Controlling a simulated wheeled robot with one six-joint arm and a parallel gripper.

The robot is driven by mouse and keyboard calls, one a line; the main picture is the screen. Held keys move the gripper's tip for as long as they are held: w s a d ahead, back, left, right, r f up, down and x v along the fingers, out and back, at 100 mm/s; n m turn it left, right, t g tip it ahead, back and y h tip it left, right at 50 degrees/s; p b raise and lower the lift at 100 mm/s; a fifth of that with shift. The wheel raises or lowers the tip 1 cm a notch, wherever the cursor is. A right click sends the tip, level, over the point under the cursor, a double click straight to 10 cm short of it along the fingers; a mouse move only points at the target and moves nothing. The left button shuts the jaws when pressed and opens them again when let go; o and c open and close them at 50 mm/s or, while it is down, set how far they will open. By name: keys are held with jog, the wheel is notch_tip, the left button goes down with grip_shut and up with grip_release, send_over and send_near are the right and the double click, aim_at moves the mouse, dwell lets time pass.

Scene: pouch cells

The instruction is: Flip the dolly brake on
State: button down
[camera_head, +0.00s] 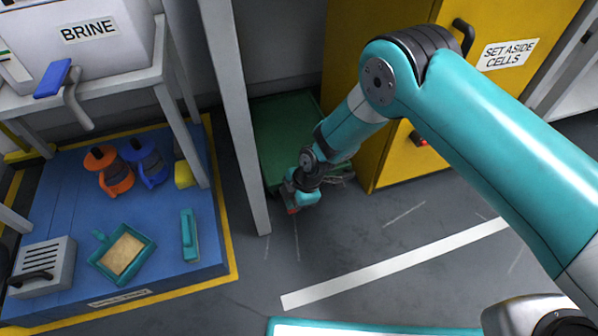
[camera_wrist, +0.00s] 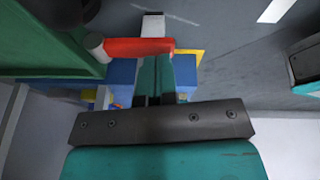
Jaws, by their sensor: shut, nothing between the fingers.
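The green dolly (camera_head: 278,125) stands on the floor between a pale post and the yellow cabinet; its green side also fills the upper left of the wrist view (camera_wrist: 40,45). A red brake lever (camera_wrist: 135,48) sticks out sideways from a pale round pivot beside the dolly's side. My gripper (camera_head: 298,204) is low at the dolly's near end. Nothing is held. I cannot tell whether the fingers touch the lever.
The yellow cabinet (camera_head: 390,160) stands close to the right of my gripper. The pale post (camera_head: 240,130) stands close on the left. A blue platform (camera_head: 70,210) with bottles, a tray and a grey box lies further left. The floor in front is clear, with a white line.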

jog(key=shift+s+d+f, duration=0.1)
jog(key=shift+f, duration=0.25)
dwell(0.5)
